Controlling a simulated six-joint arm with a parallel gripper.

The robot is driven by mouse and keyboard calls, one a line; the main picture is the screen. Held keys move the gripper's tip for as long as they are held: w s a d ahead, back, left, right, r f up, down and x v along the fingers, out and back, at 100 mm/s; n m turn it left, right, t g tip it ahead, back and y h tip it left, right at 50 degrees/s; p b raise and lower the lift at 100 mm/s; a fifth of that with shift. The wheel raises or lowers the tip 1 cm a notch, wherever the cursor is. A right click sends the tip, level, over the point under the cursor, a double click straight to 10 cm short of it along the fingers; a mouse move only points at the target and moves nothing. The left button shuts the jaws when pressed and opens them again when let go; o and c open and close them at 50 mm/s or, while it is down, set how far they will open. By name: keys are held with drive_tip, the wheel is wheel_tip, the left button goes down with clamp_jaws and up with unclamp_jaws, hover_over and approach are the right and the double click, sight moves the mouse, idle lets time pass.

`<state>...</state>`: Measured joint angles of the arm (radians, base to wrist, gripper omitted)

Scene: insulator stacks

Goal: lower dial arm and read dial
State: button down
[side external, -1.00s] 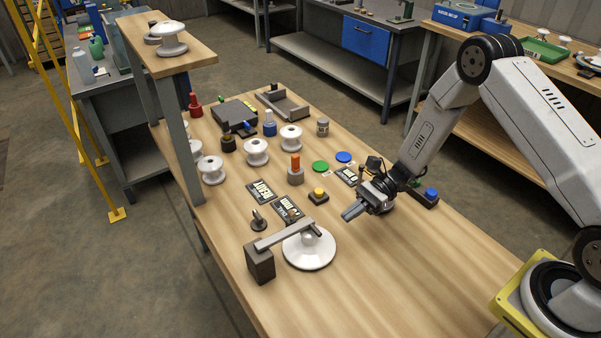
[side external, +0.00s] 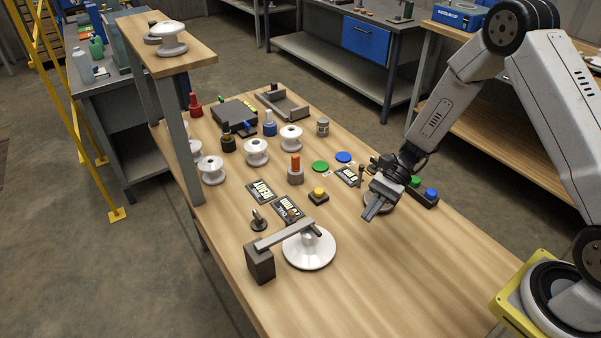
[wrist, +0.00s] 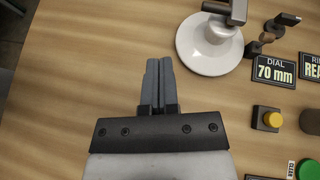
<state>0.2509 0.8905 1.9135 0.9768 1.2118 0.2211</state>
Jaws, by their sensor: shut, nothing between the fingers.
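The dial arm (side external: 284,237) is a grey bar reaching from a dark block (side external: 260,262) over a white disc (side external: 310,252). Its end lies above the disc's centre; I cannot tell whether it touches. In the wrist view the disc (wrist: 197,53) is at the top right, with the arm's end (wrist: 237,10) partly cut off. The dial display (side external: 288,209) reads "DIAL 70 mm" in the wrist view (wrist: 275,70). My gripper (side external: 371,214) is shut and empty, right of the disc and apart from it. Its closed fingers (wrist: 158,64) point toward bare wood in the wrist view.
A second display (side external: 261,192) reads READY. A yellow button (side external: 318,196) stands between the displays and my gripper. White insulators (side external: 256,152) and an orange-topped post (side external: 295,170) stand farther back. A shelf (side external: 165,52) rises at left. The table's front right is clear.

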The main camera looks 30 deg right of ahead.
drive_tip(key=s+d+r+n+t+h, duration=0.5)
drive_tip(key=s+r+n+h, duration=0.3)
drive_tip(key=n, duration=0.6)
drive_tip(key=shift+r+n+h, duration=0.3)
drive_tip(key=shift+r+h, duration=0.75)
drive_tip(key=shift+h, duration=0.85)
drive_tip(key=c, duration=1)
unclamp_jaws()
drive_tip(key=o, duration=0.4)
drive_tip(key=shift+w+a, duration=0.1)
drive_tip(key=shift+a, duration=0.05)
drive_tip(key=shift+c, duration=0.2)
drive_tip(key=g+y, duration=0.2)
drive_tip(key=g, duration=0.1)
approach(316, 229)
drive_tip(key=shift+f, duration=0.25)
drive_tip(key=shift+f, duration=0.15)
drive_tip(key=shift+a+f, duration=0.2)
drive_tip(key=shift+f, duration=1)
drive_tip(key=shift+a+f, duration=0.25)
drive_tip(key=shift+f, duration=1)
drive_tip(key=shift+a+f, duration=0.2)
drive_tip(key=shift+f, duration=1)
